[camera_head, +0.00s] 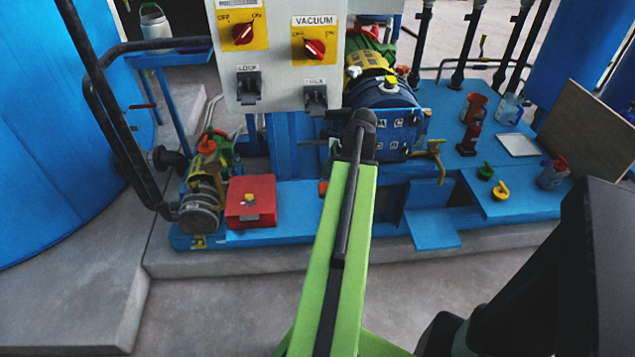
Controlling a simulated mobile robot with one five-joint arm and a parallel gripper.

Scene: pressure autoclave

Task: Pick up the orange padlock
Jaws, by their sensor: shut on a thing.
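My green arm link rises through the middle of the head view to a black wrist joint. My gripper (329,172) is mostly hidden behind this link; only a dark sliver shows at its left side. It is shut on the orange padlock (323,187), of which a small orange-red patch shows at the left edge of the link. The padlock's shackle and the fingertips are hidden. A green padlock (485,171) and a yellow padlock (501,190) lie on the blue platform at the right.
A grey control panel (280,75) with red switches hangs close above my wrist. A blue pump motor (385,117) stands behind it. A red box (250,200) sits on the blue base at left, near a smaller pump (200,208). Bottles and a brown board (590,130) stand at right.

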